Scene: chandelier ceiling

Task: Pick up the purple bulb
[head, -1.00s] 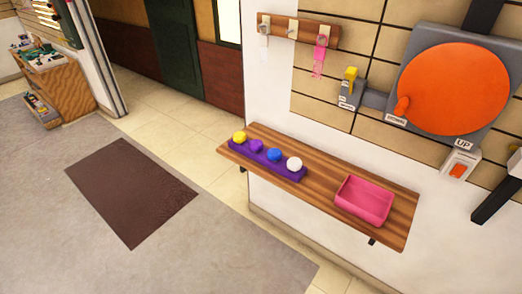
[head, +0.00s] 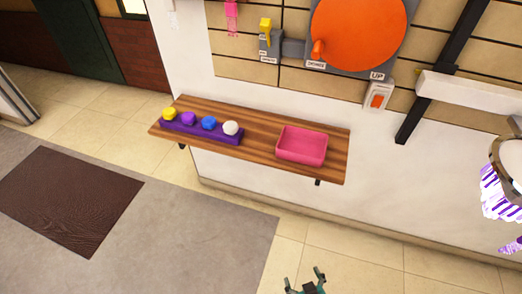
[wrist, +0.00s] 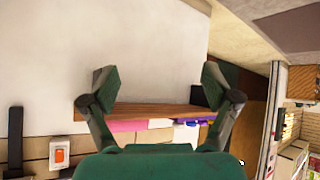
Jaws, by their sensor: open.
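The purple bulb (head: 188,118) sits in a purple holder (head: 225,138) on the wooden wall shelf (head: 262,125). It stands between a yellow bulb (head: 168,113) on its left and a blue bulb (head: 208,123) on its right. A white bulb (head: 230,128) is at the right end. My gripper (head: 306,281) shows at the bottom edge of the head view, well apart from the shelf. In the wrist view my gripper (wrist: 158,82) is open and empty, with the shelf (wrist: 165,110) beyond its fingers. I cannot make out the purple bulb there.
A pink tray (head: 301,146) stands on the right part of the shelf. Above are an orange disc (head: 358,32) and a switch (head: 378,97) on the wall. A chandelier part with purple strands (head: 500,195) hangs at the right. The floor before the shelf is clear.

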